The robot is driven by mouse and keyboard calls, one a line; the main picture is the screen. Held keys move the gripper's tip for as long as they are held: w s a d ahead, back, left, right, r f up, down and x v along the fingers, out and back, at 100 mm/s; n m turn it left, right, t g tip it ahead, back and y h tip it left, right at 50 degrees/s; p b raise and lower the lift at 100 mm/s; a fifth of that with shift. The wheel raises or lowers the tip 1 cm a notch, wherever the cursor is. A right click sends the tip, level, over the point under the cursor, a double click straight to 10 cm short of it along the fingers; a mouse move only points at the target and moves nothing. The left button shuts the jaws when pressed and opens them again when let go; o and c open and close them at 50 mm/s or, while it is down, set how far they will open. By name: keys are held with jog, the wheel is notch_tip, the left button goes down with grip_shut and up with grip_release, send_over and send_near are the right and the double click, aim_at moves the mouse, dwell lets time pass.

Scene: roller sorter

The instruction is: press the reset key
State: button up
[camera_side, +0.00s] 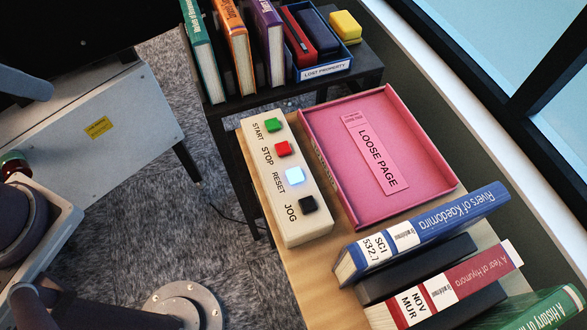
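On the same box are a green start key (273,125), a red stop key (283,149) and a black jog key (308,204). Nothing covers the reset key. I see no gripper fingers in this view, so where my gripper is relative to the key does not show.
A pink tray (318,125) labelled LOOSE PAGE lies right of the box. Books, including a blue one (430,232) and a red one (455,284), lie in front. Upright books (238,50) and a blue lost property bin (326,70) stand behind. Space above the keys is clear.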

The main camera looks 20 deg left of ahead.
grip_shut()
dwell(1.2)
